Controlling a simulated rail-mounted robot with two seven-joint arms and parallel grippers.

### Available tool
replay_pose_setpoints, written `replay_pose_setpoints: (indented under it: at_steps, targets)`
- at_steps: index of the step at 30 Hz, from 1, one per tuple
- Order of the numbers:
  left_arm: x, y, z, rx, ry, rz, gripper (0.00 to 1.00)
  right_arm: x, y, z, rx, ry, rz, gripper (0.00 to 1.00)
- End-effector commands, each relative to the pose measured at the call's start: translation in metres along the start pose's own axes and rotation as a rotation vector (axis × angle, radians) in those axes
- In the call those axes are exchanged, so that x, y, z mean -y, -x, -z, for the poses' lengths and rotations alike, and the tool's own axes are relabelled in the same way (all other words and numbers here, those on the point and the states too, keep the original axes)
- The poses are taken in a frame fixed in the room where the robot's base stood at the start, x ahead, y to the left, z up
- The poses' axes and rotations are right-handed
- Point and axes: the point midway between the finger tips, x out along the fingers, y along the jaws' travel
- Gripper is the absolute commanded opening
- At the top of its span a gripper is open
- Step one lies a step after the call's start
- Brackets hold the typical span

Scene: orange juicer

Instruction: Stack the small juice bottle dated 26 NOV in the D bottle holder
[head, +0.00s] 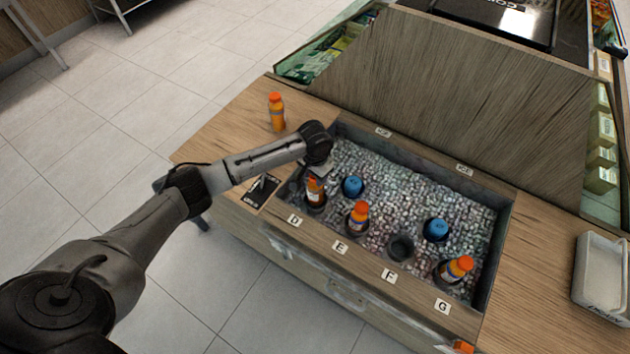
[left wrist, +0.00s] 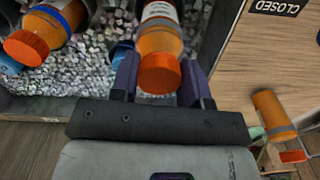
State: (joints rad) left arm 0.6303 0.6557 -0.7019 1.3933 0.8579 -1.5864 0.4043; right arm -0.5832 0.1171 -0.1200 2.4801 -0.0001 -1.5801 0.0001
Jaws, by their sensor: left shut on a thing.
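My left gripper (head: 317,168) is shut on a small orange juice bottle (head: 314,191) at the D end of the stone-filled bin. The bottle looks upright, with its lower end in or just over the dark round holder behind the D label (head: 294,220); I cannot tell whether it is seated. In the left wrist view, the orange-capped bottle (left wrist: 160,45) is between the two fingers (left wrist: 160,82). Its date is not legible. Another orange-capped bottle (head: 276,112) stands on the wooden counter at the back left. My right gripper is not in view.
Orange-capped bottles stand in the E (head: 357,218) and G (head: 455,269) holders. The F holder (head: 400,248) looks empty. Blue-capped bottles (head: 352,186) (head: 437,229) stand farther back in the bin. A white tray (head: 603,275) lies at the right, and a CLOSED sign (head: 262,190) at the left.

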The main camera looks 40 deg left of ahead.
Motion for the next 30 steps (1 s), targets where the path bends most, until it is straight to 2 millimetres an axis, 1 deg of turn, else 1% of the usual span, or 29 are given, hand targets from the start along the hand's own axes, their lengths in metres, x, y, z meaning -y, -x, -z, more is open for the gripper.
replay_pose_setpoints:
  at_steps: [1,3,7,17,23,24,30]
  targets:
    - [0.000,-0.008,0.000,0.002,0.000,0.000,0.00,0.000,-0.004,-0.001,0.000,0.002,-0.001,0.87]
    - [-0.001,-0.018,-0.001,0.002,-0.001,0.001,0.00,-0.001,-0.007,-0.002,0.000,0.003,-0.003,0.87]
    - [0.000,-0.032,0.000,0.001,0.000,0.001,0.00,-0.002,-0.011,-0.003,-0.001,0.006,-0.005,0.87]
    - [0.000,-0.034,0.000,0.000,0.000,0.001,0.00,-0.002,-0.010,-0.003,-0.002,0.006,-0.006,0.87]
    - [0.000,-0.039,0.000,0.001,0.001,0.001,0.00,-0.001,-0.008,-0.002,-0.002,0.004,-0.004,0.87]
    - [0.000,-0.040,-0.001,0.002,0.001,0.001,0.44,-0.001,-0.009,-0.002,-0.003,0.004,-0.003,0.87]
    - [0.000,-0.040,-0.001,0.001,0.000,0.001,0.63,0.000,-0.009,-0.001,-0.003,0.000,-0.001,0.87]
